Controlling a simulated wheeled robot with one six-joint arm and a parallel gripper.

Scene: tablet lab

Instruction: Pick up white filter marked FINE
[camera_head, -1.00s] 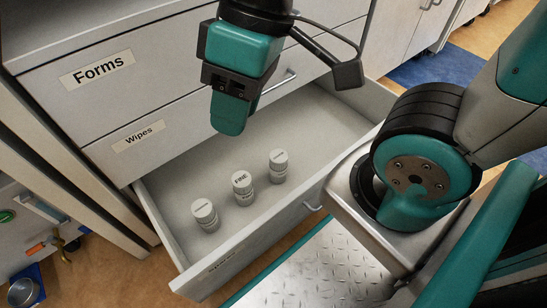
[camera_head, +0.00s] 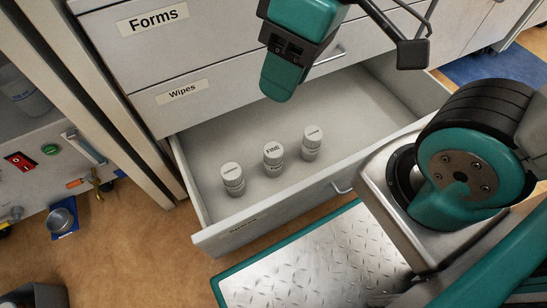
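The white filter marked FINE (camera_head: 273,157) stands upright in the open drawer (camera_head: 362,111). It is the middle one of three similar white filters in a slanting row. One white filter (camera_head: 232,178) stands to its left and another (camera_head: 312,143) to its right; their top labels are too small to read. My gripper (camera_head: 280,80) hangs above the back part of the drawer, above and apart from the filters. Its fingers are seen from the side and overlap, so the gap between them is hidden. No filter is in it.
Closed drawers labelled Forms (camera_head: 153,20) and Wipes (camera_head: 182,92) are above the open drawer. The open drawer's front wall (camera_head: 290,205) stands between my metal base and the filters. The drawer floor behind the filters is clear. A shelf with small items is at the left.

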